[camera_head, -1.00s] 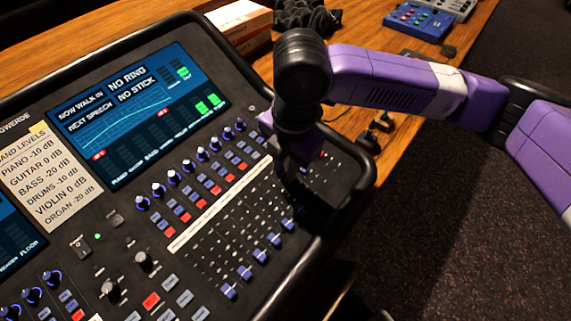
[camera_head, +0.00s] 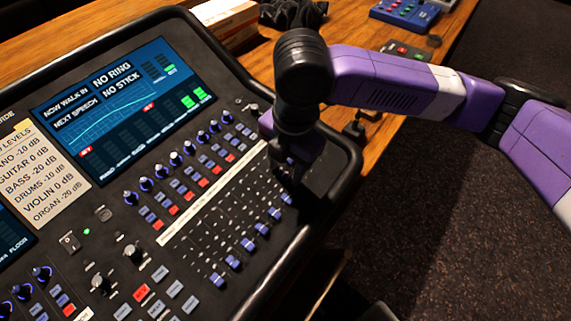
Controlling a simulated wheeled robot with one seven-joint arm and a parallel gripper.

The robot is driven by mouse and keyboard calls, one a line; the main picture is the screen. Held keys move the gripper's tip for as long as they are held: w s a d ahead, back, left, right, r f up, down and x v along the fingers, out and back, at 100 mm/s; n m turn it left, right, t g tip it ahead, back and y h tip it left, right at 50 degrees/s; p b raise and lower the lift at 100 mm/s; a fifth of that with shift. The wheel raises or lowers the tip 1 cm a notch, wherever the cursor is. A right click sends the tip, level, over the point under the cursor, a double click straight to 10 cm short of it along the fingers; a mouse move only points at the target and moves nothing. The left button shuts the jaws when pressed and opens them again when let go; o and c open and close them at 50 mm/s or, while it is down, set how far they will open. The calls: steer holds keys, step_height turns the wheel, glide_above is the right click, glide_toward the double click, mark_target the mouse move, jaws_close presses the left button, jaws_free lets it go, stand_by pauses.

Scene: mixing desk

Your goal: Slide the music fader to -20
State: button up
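A row of blue fader caps (camera_head: 248,244) sits near the front edge of the mixing desk (camera_head: 338,187), at the low ends of their slots. Several of these caps show clearly. I cannot read which one is the music fader; the strip labels are too small or covered. My gripper (camera_head: 289,177) is a dark shape pointing down over the right end of the fader bank. It hides the slots and any caps there. Its fingertips blend with the black desk, so I cannot tell their opening or whether they touch a cap.
A screen (camera_head: 110,105) and a paper note of band levels (camera_head: 35,175) lie left. Lit knobs (camera_head: 176,158) and red and blue buttons stand behind the faders. A raised black rim borders the desk. White boxes (camera_head: 225,22) and a blue pedal (camera_head: 404,15) rest on the wooden table.

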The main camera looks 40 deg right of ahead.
mark_target(289, 176)
step_height(289, 176, up, 8)
steer(key=shift+s, duration=0.4)
steer(key=shift+d+f, duration=0.1)
steer(key=shift+f, duration=0.05)
stand_by(0.5)
